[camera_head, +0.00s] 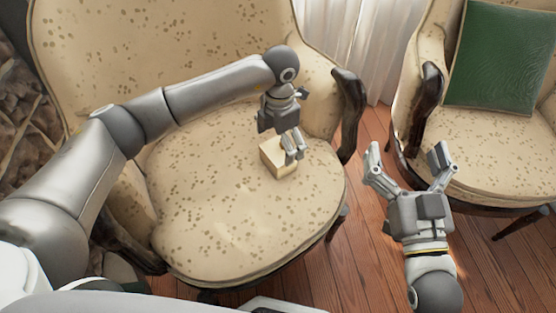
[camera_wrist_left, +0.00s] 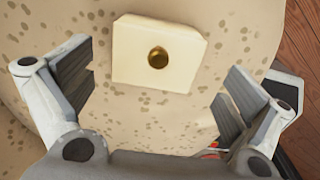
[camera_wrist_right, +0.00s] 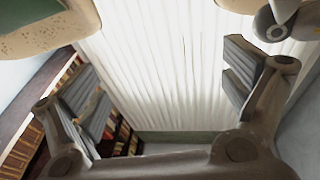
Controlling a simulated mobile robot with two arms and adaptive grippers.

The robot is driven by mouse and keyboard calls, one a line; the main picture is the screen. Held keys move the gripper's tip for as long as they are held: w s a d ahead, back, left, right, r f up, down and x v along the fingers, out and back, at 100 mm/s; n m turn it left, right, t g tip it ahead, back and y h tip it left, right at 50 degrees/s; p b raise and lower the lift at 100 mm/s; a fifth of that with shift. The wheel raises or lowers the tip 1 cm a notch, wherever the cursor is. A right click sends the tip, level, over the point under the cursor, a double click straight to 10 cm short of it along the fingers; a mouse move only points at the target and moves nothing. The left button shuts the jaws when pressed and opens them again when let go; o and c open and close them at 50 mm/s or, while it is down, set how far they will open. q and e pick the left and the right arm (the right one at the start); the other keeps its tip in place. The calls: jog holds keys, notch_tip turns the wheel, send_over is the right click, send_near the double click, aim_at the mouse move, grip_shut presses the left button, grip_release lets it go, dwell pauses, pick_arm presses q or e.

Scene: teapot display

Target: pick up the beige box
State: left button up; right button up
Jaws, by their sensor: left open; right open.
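The beige box (camera_head: 273,160) sits on the seat of the spotted armchair (camera_head: 220,235), near the seat's right side. In the left wrist view the box (camera_wrist_left: 135,52) shows a round gold spot on its face and lies ahead of the fingers, towards the top. My left gripper (camera_head: 293,150) is directly above the box in the head view and hides part of it. In the left wrist view its fingers (camera_wrist_left: 160,90) are spread with nothing between them. My right gripper (camera_head: 408,165) is open and empty, away from the box, over the wooden floor.
A second spotted armchair (camera_head: 490,160) with a green cushion (camera_head: 500,58) stands at the right. The first chair's dark wooden armrest (camera_head: 352,105) rises right of the box. Bare wooden floor (camera_head: 375,250) lies between the chairs. White curtains (camera_wrist_right: 150,70) and bookshelves appear in the right wrist view.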

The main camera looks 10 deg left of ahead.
aim_at(280, 150)
pick_arm(q)
jog(key=f, duration=0.1)
jog(key=f+b, duration=0.1)
jog(key=f, duration=0.1)
jog(key=f+b, duration=0.1)
jog(key=f, duration=0.1)
jog(key=shift+w, duration=0.25)
jog(key=shift+f, duration=0.15)
pick_arm(e)
jog(key=s+r+t+y, duration=0.2)
jog(key=r+t, duration=0.3)
jog(key=r, duration=0.3)
jog(key=shift+s+t, duration=0.3)
jog(key=shift+s, duration=0.6)
pick_arm(q)
jog(key=shift+c, duration=0.3)
pick_arm(e)
jog(key=shift+a, duration=0.1)
pick_arm(q)
jog(key=c, duration=1)
